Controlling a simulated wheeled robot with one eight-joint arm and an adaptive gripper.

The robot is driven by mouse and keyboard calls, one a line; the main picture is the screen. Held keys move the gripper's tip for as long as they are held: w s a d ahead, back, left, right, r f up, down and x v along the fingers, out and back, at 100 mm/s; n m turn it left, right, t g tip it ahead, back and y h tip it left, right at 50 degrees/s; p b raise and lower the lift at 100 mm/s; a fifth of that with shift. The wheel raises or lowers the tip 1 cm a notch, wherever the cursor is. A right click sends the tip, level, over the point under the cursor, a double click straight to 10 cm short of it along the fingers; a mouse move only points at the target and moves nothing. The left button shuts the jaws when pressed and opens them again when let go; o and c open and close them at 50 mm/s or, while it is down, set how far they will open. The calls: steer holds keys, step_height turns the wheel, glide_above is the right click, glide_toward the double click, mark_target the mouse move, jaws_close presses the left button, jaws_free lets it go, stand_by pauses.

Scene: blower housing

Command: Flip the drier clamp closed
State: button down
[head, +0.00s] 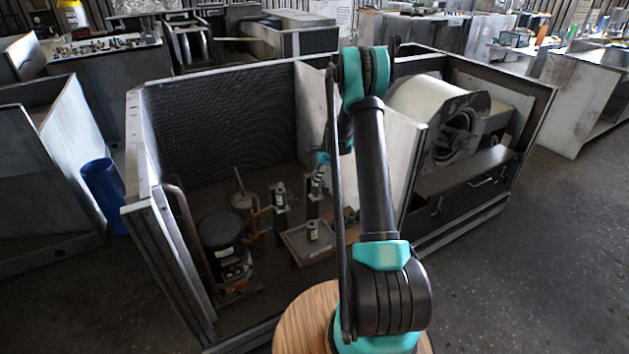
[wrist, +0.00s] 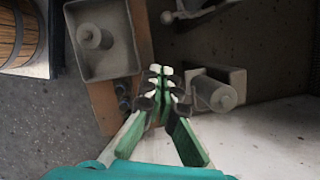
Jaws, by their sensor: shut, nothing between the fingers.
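In the wrist view my gripper (wrist: 161,76) is shut and empty, its green fingers together. A bracket holding a grey cylinder (wrist: 213,92) is just right of the fingertips; I cannot tell whether they touch. In the head view two upright fittings, left (head: 280,196) and right (head: 316,187), stand inside the housing. My gripper is small and dark there, by the right one, partly hidden by my arm.
A shallow square tray (wrist: 68,15) with a short cylinder (wrist: 95,37) lies left of my fingers. In the head view, a black compressor (head: 221,235) stands to the left, and a pale divider panel (head: 400,150) rises at the right. Housing walls enclose the space.

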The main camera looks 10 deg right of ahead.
steer(key=a+f, duration=0.6)
steer(key=f, duration=0.1)
steer(key=shift+w+f, duration=0.15)
steer(key=shift+s+a+m, duration=0.35)
steer(key=shift+a, duration=0.2)
steer(key=shift+s+a+m, duration=0.35)
steer(key=shift+a, duration=0.15)
steer(key=shift+w, duration=0.1)
